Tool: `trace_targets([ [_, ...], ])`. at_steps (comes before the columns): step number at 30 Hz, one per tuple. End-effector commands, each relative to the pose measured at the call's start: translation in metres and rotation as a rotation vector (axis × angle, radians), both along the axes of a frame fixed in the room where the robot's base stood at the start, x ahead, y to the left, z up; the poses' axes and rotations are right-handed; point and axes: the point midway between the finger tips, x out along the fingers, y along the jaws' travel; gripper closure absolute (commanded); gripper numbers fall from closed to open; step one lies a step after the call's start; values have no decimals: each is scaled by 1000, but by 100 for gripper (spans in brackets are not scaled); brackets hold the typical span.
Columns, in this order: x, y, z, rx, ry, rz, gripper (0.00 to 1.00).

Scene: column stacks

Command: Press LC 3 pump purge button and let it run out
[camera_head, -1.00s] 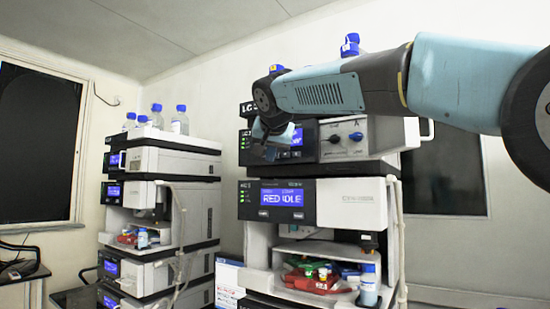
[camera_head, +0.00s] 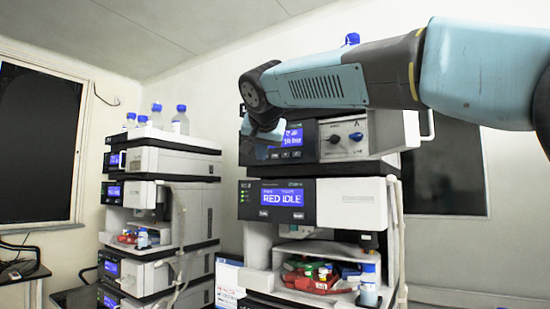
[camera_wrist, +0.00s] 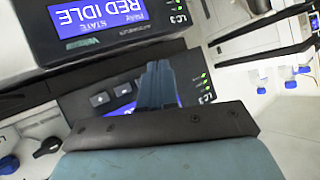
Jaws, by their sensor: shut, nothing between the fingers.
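In the wrist view, which is upside down, two buttons (camera_wrist: 110,95) show on the dark panel to the left of my gripper. My gripper (camera_wrist: 157,68) is shut and empty, its fingers over the panel and covering part of the display. In the head view my gripper (camera_head: 264,140) hangs before the panel's left part. I cannot tell whether it touches.
A second stack (camera_head: 172,163) stands at left, with bottles on top. Wall space lies between the stacks.

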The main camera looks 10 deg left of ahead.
Motion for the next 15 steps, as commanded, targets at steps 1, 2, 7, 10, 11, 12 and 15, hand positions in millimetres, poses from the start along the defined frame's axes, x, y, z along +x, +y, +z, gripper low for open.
trace_targets([
  [1, -4, 2, 0, 1, 0, 2, 100],
  [2, -6, 3, 0, 0, 0, 2, 100],
  [7, -17, 7, 0, 1, 0, 1, 100],
  [10, -19, 8, 0, 1, 0, 1, 100],
  [11, -20, 8, 0, 0, 0, 0, 100],
  [12, -20, 8, 0, 0, 0, 0, 100],
  [15, -19, 8, 0, 0, 0, 0, 100],
])
